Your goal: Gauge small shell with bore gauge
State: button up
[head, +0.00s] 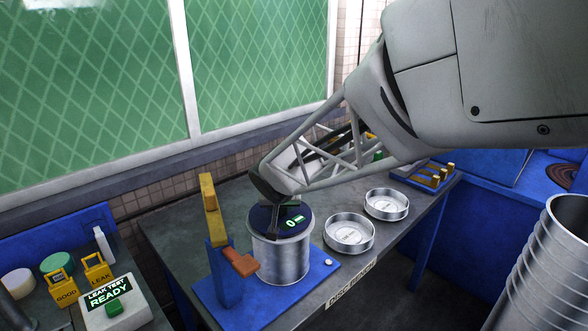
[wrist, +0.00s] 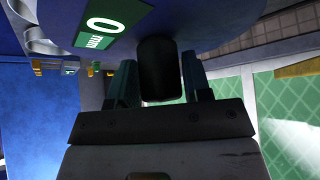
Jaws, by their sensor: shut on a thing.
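The small shell (head: 281,262) is a silver open cylinder standing upright on a blue base plate (head: 322,269). The bore gauge (head: 265,220) is a dark blue disc at the shell's mouth, level with the rim; how deep it sits cannot be told. Its green readout (head: 293,223) shows 0. In the wrist view the readout (wrist: 102,24) reads 0 mm. My gripper (head: 277,208) is above the shell, shut on the gauge's black handle. In the wrist view the handle (wrist: 160,68) stands between the two fingers. The shell's inside is hidden.
A blue post with a yellow lever (head: 209,195) and orange block (head: 240,262) stands close left of the shell. Two shallow silver pans (head: 349,234) (head: 387,204) lie to the right. A leak test box (head: 117,306) is at lower left, ribbed silver cylinders (head: 545,275) at right.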

jog(key=shift+f, duration=0.55)
jog(key=o, duration=0.8)
jog(key=shift+v, duration=3.9)
